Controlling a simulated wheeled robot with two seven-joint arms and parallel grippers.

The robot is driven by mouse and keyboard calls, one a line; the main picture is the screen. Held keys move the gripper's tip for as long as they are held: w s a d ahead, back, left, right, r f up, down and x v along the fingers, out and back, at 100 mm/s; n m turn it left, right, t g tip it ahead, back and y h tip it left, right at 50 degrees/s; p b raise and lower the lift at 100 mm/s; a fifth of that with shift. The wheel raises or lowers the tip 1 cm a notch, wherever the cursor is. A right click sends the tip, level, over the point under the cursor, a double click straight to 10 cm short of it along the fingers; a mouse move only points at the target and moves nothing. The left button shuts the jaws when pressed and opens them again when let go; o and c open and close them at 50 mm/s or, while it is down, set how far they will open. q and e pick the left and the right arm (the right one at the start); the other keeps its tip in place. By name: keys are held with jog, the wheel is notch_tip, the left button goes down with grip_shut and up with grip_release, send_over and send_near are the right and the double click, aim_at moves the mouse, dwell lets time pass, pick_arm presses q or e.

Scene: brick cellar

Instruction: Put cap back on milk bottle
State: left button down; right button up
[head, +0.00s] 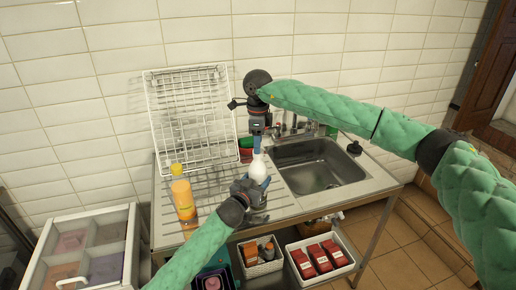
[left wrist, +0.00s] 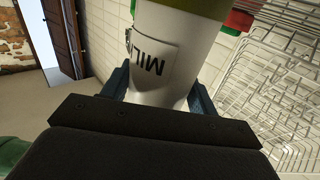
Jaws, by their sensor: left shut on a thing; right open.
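The white milk bottle (head: 259,169) stands upright between my two grippers in the head view. My left gripper (head: 253,187) is shut on its lower body. In the left wrist view the bottle (left wrist: 168,60) sits between the finger pads, with a partly visible "MIL" label and an olive-green band at the picture's top edge. My right gripper (head: 257,146) points down right above the bottle's neck, with its fingers open. The fingers and the small scale hide the bottle's mouth, and I cannot make out the cap or tell whether it is on the bottle.
A steel sink (head: 318,167) lies right of the bottle. A wire rack (head: 190,118) leans on the tiled wall behind. An orange bottle (head: 183,200) stands on the drainboard at left, with a red and green item (head: 246,146) behind. Bins with boxes (head: 318,262) sit below the counter.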

notch_tip(320, 180, up, 9)
dwell(0.3)
jog(key=shift+f, duration=0.15)
pick_arm(q)
jog(key=shift+c, duration=1.8)
grip_release()
jog(key=b+v, duration=0.2)
jog(key=v, duration=0.4)
jog(key=shift+s+a+f, duration=0.1)
jog(key=shift+s+f, duration=0.05)
jog(key=shift+s+a+b, duration=0.3)
jog(key=shift+s+b, duration=0.1)
jog(key=shift+s, duration=0.25)
pick_arm(e)
jog(key=shift+f, duration=1.4)
